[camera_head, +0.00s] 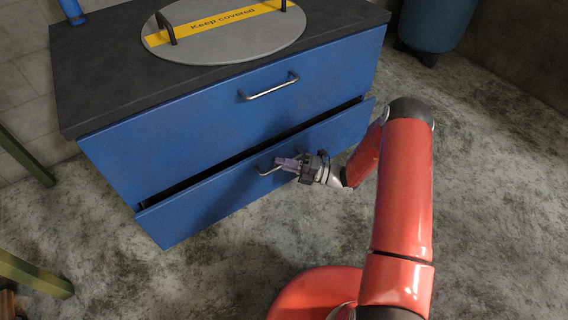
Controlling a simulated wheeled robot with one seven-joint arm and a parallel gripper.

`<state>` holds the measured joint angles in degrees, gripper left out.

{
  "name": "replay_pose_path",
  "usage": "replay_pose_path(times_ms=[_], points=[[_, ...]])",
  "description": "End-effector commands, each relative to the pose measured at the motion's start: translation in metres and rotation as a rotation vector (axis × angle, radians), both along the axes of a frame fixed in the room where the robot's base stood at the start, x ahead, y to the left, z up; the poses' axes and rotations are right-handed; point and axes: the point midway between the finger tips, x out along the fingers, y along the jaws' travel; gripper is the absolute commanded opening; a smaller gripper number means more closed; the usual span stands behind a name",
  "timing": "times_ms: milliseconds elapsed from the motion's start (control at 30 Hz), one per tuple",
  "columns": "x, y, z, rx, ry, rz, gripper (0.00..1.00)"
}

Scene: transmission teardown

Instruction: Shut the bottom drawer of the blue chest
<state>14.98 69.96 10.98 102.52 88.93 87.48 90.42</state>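The blue chest (190,130) stands at the upper left with a dark top. Its bottom drawer (205,205) is partly open, with a dark gap showing along its upper edge. The top drawer is shut and has a metal bar handle (268,88). My gripper (282,163) is at the bottom drawer's handle (264,170), on its right part. The fingers are small and overlap the handle, so I cannot tell whether they are shut on it or only touching it.
A round grey lid (225,45) marked "Keep covered" lies on the chest top. A blue cylindrical container (437,22) stands at the upper right. Olive-green bars (30,275) show at the left edge. The concrete floor in front of the chest is clear.

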Motion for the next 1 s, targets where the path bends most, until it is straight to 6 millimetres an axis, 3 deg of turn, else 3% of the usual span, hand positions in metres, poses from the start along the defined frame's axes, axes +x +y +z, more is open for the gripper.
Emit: replay_pose_path(times_ms=[267,500,833,867,1000], points=[[0.002,0.001,-0.001,-0.001,-0.001,0.001,0.00],[0.031,0.020,-0.002,-0.002,-0.004,0.000,0.00],[0.036,0.023,0.000,-0.002,-0.002,-0.006,0.00],[0.036,0.023,0.000,-0.002,-0.002,-0.005,0.15],[0.035,0.023,0.000,-0.002,-0.001,-0.003,0.33]])
